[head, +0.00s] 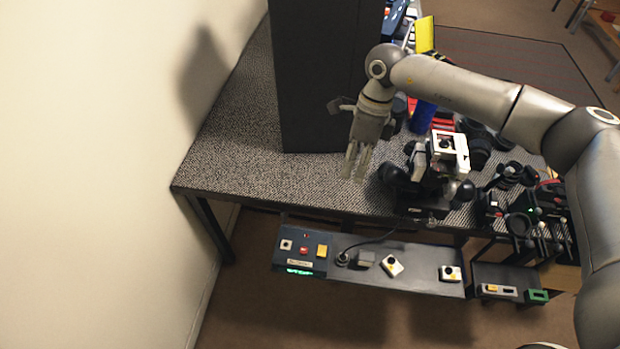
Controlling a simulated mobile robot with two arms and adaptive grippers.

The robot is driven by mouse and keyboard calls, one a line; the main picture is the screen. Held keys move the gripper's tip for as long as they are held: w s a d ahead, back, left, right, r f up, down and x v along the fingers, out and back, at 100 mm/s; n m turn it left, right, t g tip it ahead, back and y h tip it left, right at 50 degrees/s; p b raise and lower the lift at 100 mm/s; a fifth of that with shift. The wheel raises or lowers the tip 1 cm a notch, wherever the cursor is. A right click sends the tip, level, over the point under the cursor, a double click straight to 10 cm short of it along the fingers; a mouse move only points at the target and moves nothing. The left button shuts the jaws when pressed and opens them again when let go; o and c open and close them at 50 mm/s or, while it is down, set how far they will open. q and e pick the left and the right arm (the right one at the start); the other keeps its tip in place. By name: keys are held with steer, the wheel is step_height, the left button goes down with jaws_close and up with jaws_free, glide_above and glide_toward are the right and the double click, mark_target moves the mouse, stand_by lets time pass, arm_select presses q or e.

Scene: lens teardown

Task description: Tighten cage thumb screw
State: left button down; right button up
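A dark camera-like assembly (425,190), which may be the cage, stands near the front edge of the grey speckled table. A white-faced block (449,150) sits at its top. I cannot make out a thumb screw on it. My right gripper (354,163) hangs over the table to the left of the assembly, fingers pointing down and apart from it. Its fingers look close together, but their gap is too small to judge. No held object shows. My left gripper is not in view.
A tall dark cabinet (318,75) stands on the table behind my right gripper. Black lens parts (480,150) crowd the table's right side. A lower shelf (420,277) in front carries a control box (303,258) and small parts. Bare table (240,165) lies at left.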

steer(key=s+a+f+y, duration=0.1)
steer(key=s+a+y, duration=0.2)
steer(key=a, duration=0.7)
steer(key=shift+a+y, duration=0.15)
steer(key=shift+y, duration=0.45)
